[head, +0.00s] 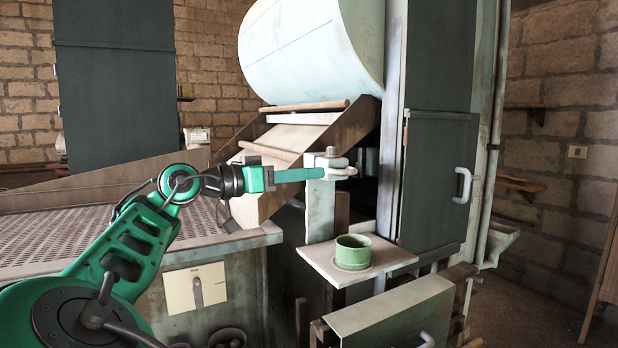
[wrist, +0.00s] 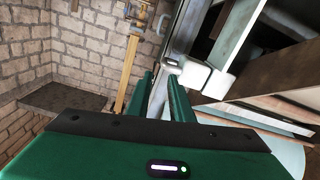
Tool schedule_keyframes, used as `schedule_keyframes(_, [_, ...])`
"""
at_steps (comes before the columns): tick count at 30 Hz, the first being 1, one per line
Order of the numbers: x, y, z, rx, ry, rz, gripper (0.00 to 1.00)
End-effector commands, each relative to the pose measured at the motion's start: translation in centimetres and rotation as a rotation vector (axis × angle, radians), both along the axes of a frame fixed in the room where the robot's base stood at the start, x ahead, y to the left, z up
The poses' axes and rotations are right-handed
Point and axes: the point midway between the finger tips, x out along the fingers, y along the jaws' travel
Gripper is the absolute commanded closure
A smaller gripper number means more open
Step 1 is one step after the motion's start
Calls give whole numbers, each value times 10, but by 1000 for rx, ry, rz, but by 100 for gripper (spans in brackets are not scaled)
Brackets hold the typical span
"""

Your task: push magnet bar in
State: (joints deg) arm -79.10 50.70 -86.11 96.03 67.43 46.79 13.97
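My gripper (head: 322,174) reaches level to the right in the head view, its fingertips close to a pale rounded end piece with a small dark knob (head: 341,165) on top of a light post. This piece seems to be the magnet bar's end, but I cannot tell for sure. In the wrist view my gripper (wrist: 160,76) shows two green fingers apart with nothing clearly held between them. The pale end piece (wrist: 190,74) lies just beyond and right of the fingertips. I cannot tell whether they touch it.
A green cup (head: 352,252) stands on a small pale shelf (head: 398,258) below the gripper. A large pale drum (head: 310,50) hangs above a sloping chute (head: 290,140). A dark cabinet door with a handle (head: 462,185) is at right. A perforated table (head: 60,225) is at left.

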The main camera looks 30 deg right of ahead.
Motion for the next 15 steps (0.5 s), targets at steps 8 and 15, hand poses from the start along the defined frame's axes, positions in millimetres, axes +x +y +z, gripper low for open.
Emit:
schedule_keyframes(8, [0,17,0,-1,0,1,80])
schedule_keyframes(15, [-1,31,0,-1,-1,1,80])
